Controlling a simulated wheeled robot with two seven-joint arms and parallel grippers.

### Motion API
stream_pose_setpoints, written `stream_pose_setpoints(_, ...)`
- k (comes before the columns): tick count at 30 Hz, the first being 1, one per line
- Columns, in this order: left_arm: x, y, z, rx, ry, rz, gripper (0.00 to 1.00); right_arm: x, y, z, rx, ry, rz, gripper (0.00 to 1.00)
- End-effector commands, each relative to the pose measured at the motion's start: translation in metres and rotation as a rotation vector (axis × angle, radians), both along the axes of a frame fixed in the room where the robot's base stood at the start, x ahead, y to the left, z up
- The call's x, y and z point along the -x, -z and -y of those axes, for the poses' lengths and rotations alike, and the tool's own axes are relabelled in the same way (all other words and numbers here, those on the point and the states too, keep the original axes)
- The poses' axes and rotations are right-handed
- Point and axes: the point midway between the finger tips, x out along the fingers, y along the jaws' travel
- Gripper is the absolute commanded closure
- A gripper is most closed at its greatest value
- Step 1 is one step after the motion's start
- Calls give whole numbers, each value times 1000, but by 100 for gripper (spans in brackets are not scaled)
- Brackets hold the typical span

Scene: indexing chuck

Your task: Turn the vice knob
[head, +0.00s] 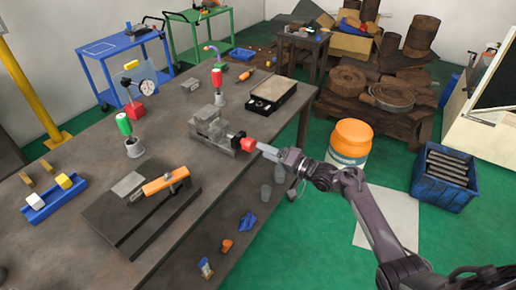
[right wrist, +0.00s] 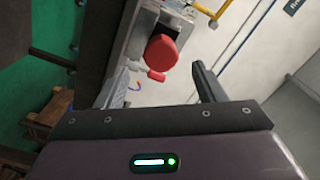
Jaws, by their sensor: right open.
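The grey metal vice (head: 213,128) sits on the workbench near its right edge. Its red knob (head: 248,144) faces my right arm. My right gripper (head: 266,150) is open, with its fingertips close to the knob. In the right wrist view the red knob (right wrist: 161,52) shows ahead, between the lines of the two dark fingers and a little beyond the fingertips. A smaller red piece (right wrist: 156,75) shows just below it. I cannot tell whether a finger touches the knob. My left gripper is not in view.
The workbench (head: 200,215) also holds an open black case (head: 272,95), a plate with an orange-handled tool (head: 166,181) and a blue tray (head: 54,198). An orange-and-white tub (head: 349,145) and a blue crate (head: 443,180) stand on the green floor to the right.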

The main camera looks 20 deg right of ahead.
Motion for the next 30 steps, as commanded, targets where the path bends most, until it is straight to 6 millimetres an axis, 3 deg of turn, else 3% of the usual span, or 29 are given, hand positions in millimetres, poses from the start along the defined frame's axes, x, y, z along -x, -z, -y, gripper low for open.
stream_pose_setpoints(7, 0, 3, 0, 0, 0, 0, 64, 21, 1, 16, 0, 0, -1, 37)
stream_pose_setpoints(30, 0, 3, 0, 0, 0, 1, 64, 21, 0, 16, -1, 0, -1, 37)
